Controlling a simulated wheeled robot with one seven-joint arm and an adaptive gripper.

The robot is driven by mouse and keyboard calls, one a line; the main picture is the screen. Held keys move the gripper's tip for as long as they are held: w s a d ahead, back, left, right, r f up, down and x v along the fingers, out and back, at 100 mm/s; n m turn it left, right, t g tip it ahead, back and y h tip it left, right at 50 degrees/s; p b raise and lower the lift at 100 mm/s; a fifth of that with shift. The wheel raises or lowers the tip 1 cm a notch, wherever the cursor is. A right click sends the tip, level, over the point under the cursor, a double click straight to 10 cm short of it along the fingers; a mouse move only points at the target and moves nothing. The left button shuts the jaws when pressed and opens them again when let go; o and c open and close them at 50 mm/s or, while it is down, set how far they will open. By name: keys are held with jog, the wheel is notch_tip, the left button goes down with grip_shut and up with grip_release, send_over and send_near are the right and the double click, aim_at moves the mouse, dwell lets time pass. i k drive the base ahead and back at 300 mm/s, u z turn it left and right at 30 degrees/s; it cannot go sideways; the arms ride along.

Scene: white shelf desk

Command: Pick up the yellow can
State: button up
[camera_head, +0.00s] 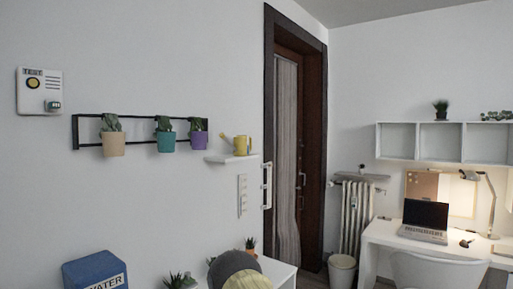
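The yellow can (241,146), a small watering can, stands upright on a small white wall shelf (232,159) left of the dark door frame. Its spout points left. Nothing blocks the view of it. My gripper is not in view, so its state and its distance from the can do not show.
A rack with potted plants (165,142) hangs left of the shelf. Below are a blue WATER container (95,272), small plants and a rounded grey-and-olive object (236,270). A white desk (385,233) with laptop (424,220) and chair (437,270) stands at right.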

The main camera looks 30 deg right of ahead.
aim_at(242, 145)
jog(key=z, duration=0.8)
jog(key=i, duration=0.85)
jog(key=z, duration=0.7)
jog(key=i, duration=1.2)
jog(key=u, duration=0.35)
